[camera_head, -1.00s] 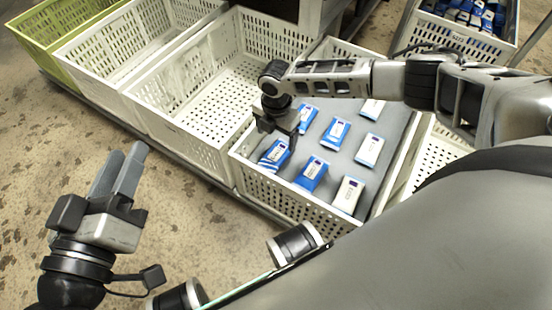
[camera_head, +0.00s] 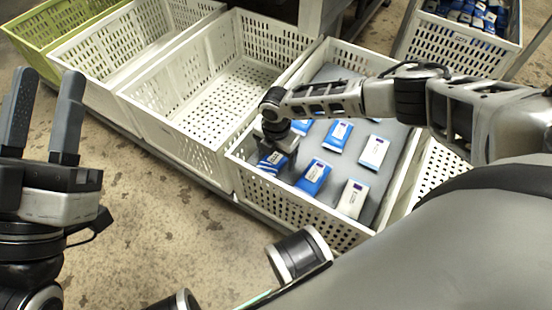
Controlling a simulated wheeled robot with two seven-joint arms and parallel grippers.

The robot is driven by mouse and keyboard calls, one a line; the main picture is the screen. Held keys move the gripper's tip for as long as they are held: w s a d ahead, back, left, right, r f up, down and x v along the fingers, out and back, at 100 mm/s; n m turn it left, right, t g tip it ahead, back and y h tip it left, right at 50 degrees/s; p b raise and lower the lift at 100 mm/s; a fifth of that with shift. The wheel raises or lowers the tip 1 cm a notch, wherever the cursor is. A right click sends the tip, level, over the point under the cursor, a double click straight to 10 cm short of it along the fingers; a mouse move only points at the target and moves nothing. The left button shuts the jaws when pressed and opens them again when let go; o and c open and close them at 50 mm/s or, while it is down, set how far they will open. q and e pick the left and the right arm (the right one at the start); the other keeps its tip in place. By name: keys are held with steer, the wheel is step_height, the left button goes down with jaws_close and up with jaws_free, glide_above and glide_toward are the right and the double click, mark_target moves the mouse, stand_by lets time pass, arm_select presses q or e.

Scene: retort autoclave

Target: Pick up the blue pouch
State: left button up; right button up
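Several blue-and-white pouches lie in rows on a grey sheet in the front white crate (camera_head: 395,200). My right gripper (camera_head: 277,160) is low over the front-left blue pouch (camera_head: 270,166), which it partly covers. Its fingers point down and are mostly hidden by the hand, so I cannot tell whether they are closed on it. Another blue pouch (camera_head: 314,177) lies just to the right, and one (camera_head: 338,136) lies behind. Paler pouches (camera_head: 352,199) (camera_head: 373,152) lie on the right side. My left gripper (camera_head: 42,115) is open and empty, over the floor at the left.
An empty white crate (camera_head: 172,128) stands left of the pouch crate, with another white crate (camera_head: 90,65) and a green crate (camera_head: 25,42) beyond. A white crate (camera_head: 450,48) full of blue pouches stands at the back right. The floor at front left is clear.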

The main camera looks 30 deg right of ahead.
steer(key=c, duration=1)
steer(key=shift+o, duration=0.2)
steer(key=shift+r, duration=0.1)
